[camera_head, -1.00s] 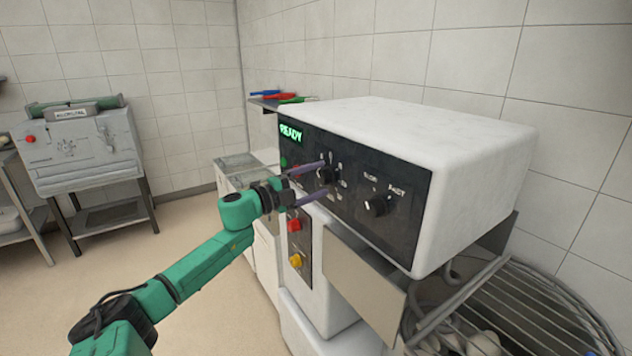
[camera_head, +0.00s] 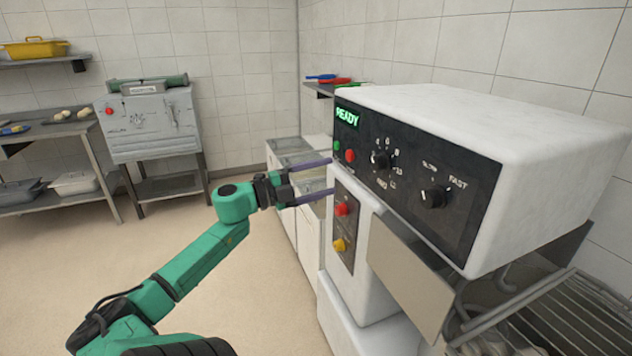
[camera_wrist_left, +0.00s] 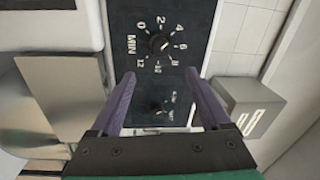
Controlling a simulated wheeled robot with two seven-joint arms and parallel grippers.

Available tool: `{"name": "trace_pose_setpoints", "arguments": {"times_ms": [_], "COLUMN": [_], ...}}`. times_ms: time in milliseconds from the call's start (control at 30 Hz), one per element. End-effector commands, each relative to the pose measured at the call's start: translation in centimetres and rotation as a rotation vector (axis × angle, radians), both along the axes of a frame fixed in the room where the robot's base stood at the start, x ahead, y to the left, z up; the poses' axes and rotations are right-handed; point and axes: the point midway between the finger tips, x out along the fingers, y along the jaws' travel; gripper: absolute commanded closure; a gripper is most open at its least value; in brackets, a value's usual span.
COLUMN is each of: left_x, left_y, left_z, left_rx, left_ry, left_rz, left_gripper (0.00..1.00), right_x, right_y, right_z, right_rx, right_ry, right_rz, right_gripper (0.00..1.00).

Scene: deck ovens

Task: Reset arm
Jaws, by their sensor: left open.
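My left arm is green and comes in from the lower left in the head view. My left gripper (camera_head: 330,176) has two purple fingers, spread apart with nothing between them. It is in front of the white machine (camera_head: 510,130), near the left part of its black control panel (camera_head: 410,185). A timer knob (camera_head: 380,159) and a slow/fast knob (camera_head: 435,196) are on that panel, both apart from the fingers. In the left wrist view the open fingers point toward the panel, with the timer knob (camera_wrist_left: 158,44) beyond the fingertips. My right gripper is not in view.
A green READY display (camera_head: 347,115) is lit on the panel. Red (camera_head: 341,209) and yellow (camera_head: 338,245) buttons are below. A metal chute (camera_head: 410,285) and wire basket (camera_head: 560,310) stick out at lower right. The floor (camera_head: 240,290) at left is clear.

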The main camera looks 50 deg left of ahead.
Motion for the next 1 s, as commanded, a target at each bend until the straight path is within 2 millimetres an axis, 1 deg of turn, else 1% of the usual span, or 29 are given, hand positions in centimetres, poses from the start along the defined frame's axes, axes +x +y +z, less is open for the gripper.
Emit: {"name": "trace_pose_setpoints", "arguments": {"times_ms": [33, 100, 200, 700, 767, 833, 867, 900, 967, 1000], "left_x": [-0.8, -1.4, -1.8, -1.7, -1.7, -1.8, -1.9, -2.1, -2.7, -3.3], "left_y": [0.2, 0.4, 0.5, 0.5, 0.9, 2.4, 3.4, 5.0, 7.4, 8.8], "left_z": [-0.2, -0.2, -0.2, -0.1, -0.6, -2.4, -3.6, -6.0, -10.5, -14.0], "left_rx": [-0.001, 0.002, 0.003, 0.001, -0.011, -0.059, -0.092, -0.145, -0.24, -0.306], "left_ry": [0.001, 0.0, 0.001, 0.0, 0.004, 0.021, 0.033, 0.057, 0.103, 0.143], "left_rz": [0.001, 0.0, -0.001, 0.0, 0.011, 0.06, 0.092, 0.147, 0.246, 0.315], "left_gripper": [0.2, 0.2, 0.2, 0.2, 0.2, 0.2, 0.2, 0.2, 0.2, 0.2], "right_x": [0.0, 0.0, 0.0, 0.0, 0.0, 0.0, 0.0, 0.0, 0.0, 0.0], "right_y": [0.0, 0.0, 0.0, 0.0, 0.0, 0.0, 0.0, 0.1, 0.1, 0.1], "right_z": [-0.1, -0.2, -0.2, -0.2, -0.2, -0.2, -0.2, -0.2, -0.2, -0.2], "right_rx": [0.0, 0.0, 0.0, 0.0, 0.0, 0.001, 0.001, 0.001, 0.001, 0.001], "right_ry": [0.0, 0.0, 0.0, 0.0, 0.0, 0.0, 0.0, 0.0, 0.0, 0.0], "right_rz": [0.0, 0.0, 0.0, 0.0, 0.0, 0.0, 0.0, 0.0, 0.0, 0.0], "right_gripper": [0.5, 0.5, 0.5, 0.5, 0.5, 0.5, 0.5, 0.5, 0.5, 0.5]}}
